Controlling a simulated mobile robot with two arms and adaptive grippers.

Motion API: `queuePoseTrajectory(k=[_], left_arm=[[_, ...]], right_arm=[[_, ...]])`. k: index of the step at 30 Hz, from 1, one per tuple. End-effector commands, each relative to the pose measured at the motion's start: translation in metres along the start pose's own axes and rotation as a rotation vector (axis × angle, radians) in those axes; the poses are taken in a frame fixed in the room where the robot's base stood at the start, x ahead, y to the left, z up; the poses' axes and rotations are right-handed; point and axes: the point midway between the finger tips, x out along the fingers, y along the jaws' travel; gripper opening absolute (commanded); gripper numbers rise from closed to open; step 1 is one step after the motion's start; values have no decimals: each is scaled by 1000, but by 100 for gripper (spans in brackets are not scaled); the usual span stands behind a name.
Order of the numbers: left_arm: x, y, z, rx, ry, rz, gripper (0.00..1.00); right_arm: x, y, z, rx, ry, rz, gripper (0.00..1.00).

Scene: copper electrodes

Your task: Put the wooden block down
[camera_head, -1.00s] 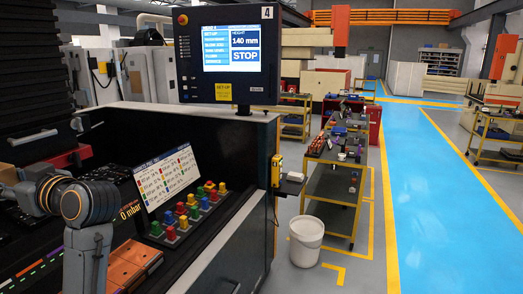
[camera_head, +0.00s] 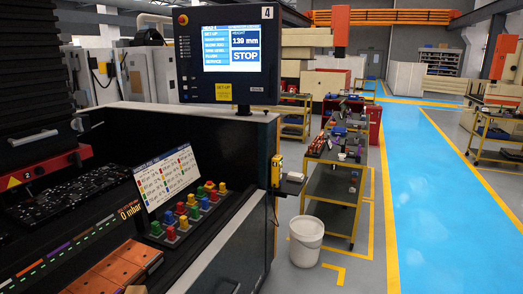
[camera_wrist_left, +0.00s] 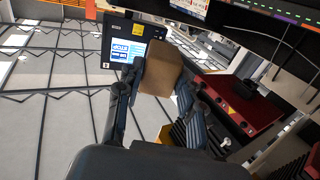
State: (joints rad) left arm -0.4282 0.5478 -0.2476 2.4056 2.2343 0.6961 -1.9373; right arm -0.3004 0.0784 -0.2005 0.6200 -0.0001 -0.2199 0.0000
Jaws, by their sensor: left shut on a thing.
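The wooden block (camera_wrist_left: 160,75) is brown and box-shaped, and it shows tilted in the left wrist view. My left gripper (camera_wrist_left: 163,88) is shut on it, with one dark finger on each side. The block is held up in the air; what lies under it is not clear. In the head view neither of my grippers shows. Orange copper-coloured blocks (camera_head: 118,268) sit in a row on the machine's front ledge in the head view.
A black machine with a sloped label panel (camera_head: 165,175) and coloured buttons (camera_head: 190,212) fills the left. A screen (camera_head: 231,48) stands above it, also seen in the left wrist view (camera_wrist_left: 130,45). A white bucket (camera_head: 306,241) and a trolley (camera_head: 333,186) stand right. The blue aisle is clear.

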Motion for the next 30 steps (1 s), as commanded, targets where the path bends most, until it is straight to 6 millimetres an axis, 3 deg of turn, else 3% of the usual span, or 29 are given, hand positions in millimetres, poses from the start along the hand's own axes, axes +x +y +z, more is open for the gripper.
queuePoseTrajectory(k=[3,12,21,22,30], left_arm=[[-33,24,24,5,-8,115,12],[-81,57,44,-1,-4,260,12],[-72,57,35,-9,4,78,12],[-73,57,52,-2,3,87,12],[-72,57,110,1,4,91,12]], right_arm=[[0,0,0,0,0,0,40],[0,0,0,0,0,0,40],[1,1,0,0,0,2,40],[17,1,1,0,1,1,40],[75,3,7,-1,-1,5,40]])
